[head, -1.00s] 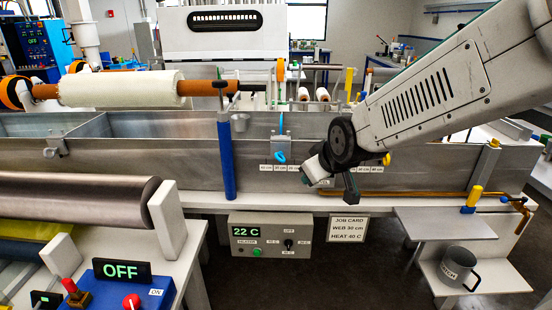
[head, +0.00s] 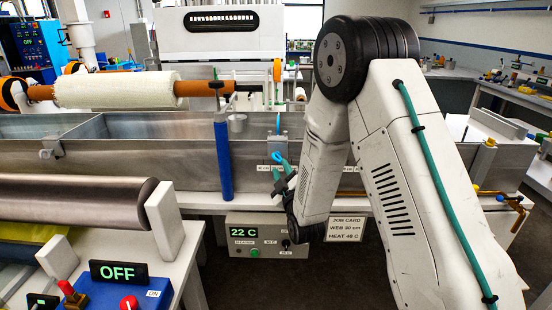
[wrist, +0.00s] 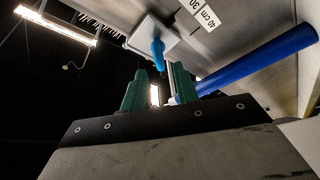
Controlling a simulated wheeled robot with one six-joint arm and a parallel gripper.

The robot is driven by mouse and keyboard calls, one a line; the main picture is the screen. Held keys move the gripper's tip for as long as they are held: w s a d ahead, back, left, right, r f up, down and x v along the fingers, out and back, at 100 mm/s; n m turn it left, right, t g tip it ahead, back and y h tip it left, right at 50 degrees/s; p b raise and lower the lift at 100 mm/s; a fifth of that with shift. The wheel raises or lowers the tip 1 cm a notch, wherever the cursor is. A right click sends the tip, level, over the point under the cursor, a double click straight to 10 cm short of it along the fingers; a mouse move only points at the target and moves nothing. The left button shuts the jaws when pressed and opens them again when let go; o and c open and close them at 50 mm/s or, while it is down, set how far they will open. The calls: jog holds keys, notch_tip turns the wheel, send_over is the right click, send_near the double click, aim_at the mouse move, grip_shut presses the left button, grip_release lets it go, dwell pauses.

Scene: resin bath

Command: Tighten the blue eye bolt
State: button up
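The blue eye bolt (head: 276,157) sits at the front wall of the long metal tank, on a grey clamp block just above the row of cm labels. In the wrist view, the blue eye bolt (wrist: 158,50) hangs beyond and between my fingertips, seen from below. My gripper (head: 283,172) is just below and in front of it in the head view. In the wrist view my gripper (wrist: 158,82) has its two green fingers apart with nothing between them. Whether a finger touches the bolt is unclear.
A blue upright post (head: 223,155) stands left of the bolt; it also crosses the right of the wrist view (wrist: 260,62). A control box (head: 258,236) reading 22 C and a job card (head: 345,229) are below the tank (head: 165,165).

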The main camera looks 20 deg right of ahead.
aim_at(278, 162)
jog(key=x, duration=0.6)
jog(key=shift+w, duration=0.25)
grip_shut()
